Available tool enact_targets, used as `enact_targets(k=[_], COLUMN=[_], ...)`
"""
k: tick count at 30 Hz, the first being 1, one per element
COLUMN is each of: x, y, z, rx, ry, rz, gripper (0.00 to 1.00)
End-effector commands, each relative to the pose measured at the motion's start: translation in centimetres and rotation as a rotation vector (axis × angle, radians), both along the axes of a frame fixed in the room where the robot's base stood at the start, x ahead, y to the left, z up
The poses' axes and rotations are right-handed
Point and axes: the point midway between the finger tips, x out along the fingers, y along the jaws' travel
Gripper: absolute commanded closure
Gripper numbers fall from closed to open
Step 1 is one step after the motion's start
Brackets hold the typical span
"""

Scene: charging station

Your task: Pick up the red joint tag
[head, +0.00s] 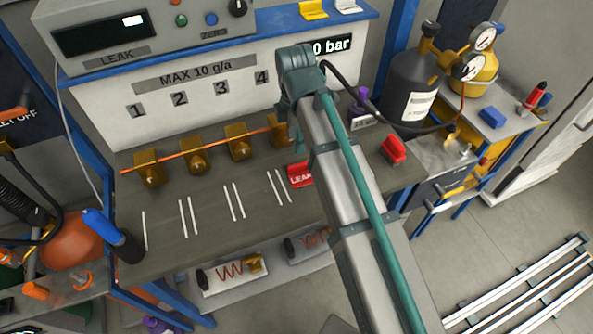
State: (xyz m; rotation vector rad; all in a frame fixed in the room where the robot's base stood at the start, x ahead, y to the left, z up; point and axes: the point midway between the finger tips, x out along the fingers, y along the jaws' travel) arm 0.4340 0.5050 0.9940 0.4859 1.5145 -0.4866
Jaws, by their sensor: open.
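A small red tag (299,175) with white lettering that seems to read "LEAK" lies on the grey bench top (215,245). It is just left of my arm, which covers part of its right side. My arm crosses the head view from the bottom right up to a grey joint over the bench's back panel. The fingers of my gripper do not show, so its place relative to the tag cannot be told.
Several brass fittings (194,158) on a copper pipe stand left of the tag. A red block-like object (393,151) lies right of my arm. A black bottle (412,86) and a yellow gauged cylinder (478,68) stand back right. The bench front left has white lines and free room.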

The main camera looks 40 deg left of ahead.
Motion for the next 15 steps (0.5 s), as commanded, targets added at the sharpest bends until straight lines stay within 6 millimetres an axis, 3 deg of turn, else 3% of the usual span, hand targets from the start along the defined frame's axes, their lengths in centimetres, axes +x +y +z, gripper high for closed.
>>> enact_targets(k=[15], x=[0.1], y=[-0.1], z=[-5.3], rx=[0.0], ry=[0.001], rz=[-0.001], gripper=[0.56])
